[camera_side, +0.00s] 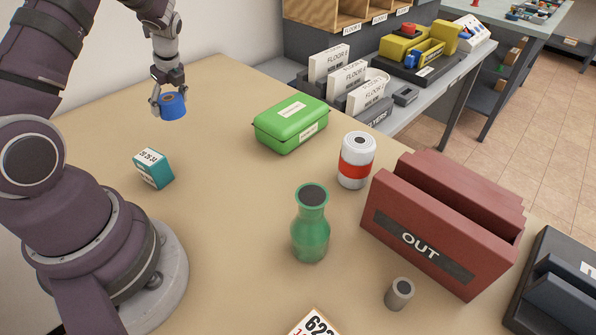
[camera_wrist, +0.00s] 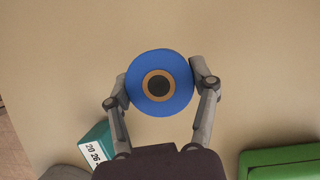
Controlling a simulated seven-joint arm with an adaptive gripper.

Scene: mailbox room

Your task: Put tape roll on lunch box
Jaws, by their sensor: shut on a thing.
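The tape roll (camera_side: 173,107) is blue; in the wrist view (camera_wrist: 178,99) it shows a tan ring and a dark centre. My gripper (camera_side: 168,100) is shut on the tape roll, with one finger on each side of it, and holds it up at the far left of the table. In the wrist view my gripper (camera_wrist: 160,87) shows both fingers touching the roll's edges. The lunch box (camera_side: 291,122) is green, with a closed lid and pale labels, and stands to the right of my gripper. A corner of it shows at the lower right of the wrist view (camera_wrist: 280,160).
A teal block (camera_side: 154,168) stands near my base. A red-and-white canister (camera_side: 356,160), a green bottle (camera_side: 311,225), a grey cylinder (camera_side: 399,294) and a red OUT tray (camera_side: 440,225) stand on the right. The table (camera_side: 225,160) is clear between roll and lunch box.

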